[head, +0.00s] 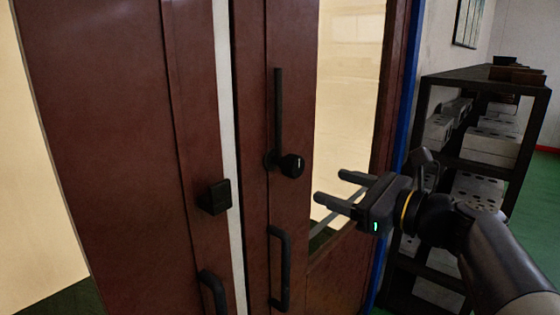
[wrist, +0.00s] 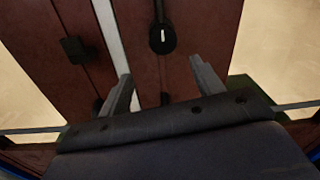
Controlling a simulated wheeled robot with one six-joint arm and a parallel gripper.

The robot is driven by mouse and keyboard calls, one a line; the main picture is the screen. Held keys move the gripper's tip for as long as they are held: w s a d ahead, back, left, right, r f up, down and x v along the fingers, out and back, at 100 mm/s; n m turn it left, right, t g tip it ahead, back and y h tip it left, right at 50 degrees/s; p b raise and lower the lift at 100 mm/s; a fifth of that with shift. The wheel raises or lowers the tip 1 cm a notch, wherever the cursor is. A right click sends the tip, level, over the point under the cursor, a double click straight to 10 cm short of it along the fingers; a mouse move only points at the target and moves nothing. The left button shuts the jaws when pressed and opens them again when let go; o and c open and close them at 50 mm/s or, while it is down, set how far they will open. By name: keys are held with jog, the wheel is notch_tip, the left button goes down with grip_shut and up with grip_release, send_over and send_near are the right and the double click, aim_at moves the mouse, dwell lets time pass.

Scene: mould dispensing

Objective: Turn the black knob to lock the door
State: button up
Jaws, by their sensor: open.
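The black knob (head: 291,165) sits on the right door leaf (head: 290,210), at the foot of a long vertical black bar (head: 278,105). A pale mark shows on its face. It also shows in the wrist view (wrist: 162,39), above and between my fingers. A black catch block (head: 214,197) is on the left door leaf (head: 105,110). A pale gap (head: 226,110) runs between the two leaves. My gripper (head: 330,188) is open and empty, to the right of the knob and slightly lower, apart from it. My fingers also show in the wrist view (wrist: 160,80).
Black pull handles are on the right leaf (head: 287,268) and left leaf (head: 212,292), below the knob and block. A dark shelf rack (head: 480,78) with grey perforated boxes stands at the right, behind my arm. Green floor (head: 533,190) shows beyond.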

aim_at(299, 169)
jog(key=shift+t, duration=0.3)
jog(key=x, duration=0.3)
jog(key=p+x, duration=0.1)
jog(key=x, duration=0.3)
jog(key=r+p+x, duration=0.1)
jog(key=x, duration=0.3)
jog(key=shift+w, duration=0.25)
jog(key=shift+d, duration=0.1)
jog(key=shift+f, duration=0.1)
grip_shut()
